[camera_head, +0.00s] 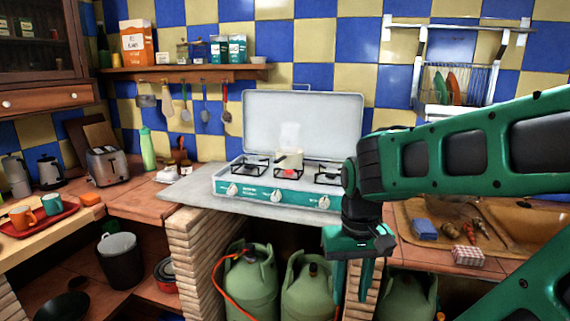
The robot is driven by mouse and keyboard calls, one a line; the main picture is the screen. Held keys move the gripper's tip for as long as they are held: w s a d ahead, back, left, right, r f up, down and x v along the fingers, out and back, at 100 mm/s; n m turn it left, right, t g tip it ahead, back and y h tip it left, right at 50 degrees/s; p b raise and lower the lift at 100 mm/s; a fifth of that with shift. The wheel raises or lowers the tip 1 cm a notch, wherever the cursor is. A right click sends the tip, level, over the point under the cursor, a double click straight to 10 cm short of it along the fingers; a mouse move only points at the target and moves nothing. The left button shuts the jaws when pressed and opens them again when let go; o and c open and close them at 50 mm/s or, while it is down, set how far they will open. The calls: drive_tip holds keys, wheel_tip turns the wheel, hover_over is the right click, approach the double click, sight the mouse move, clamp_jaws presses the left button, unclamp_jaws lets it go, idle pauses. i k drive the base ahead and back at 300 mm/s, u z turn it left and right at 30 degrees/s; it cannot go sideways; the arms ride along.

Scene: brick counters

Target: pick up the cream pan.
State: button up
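A small cream pan (289,161) sits on the middle burner of the camping stove (276,194), with a red glow under it and pale steam above it. Its dark handle appears to point left. My gripper (352,285) hangs in front of the counter, to the right of and lower in the picture than the pan. Its two green fingers point down with a gap between them, and nothing is held.
The stove's raised lid (303,115) stands behind the pan. A toaster (107,166) and green bottle (148,150) are at left. A sponge (424,229) and a red-patterned box (467,256) lie by the sink at right. Gas bottles (249,280) stand below.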

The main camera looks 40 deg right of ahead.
sight(284, 159)
drive_tip(key=u, duration=0.85)
drive_tip(key=k, duration=1.15)
drive_tip(key=z, duration=0.9)
drive_tip(key=i, duration=1.5)
drive_tip(key=u, duration=0.05)
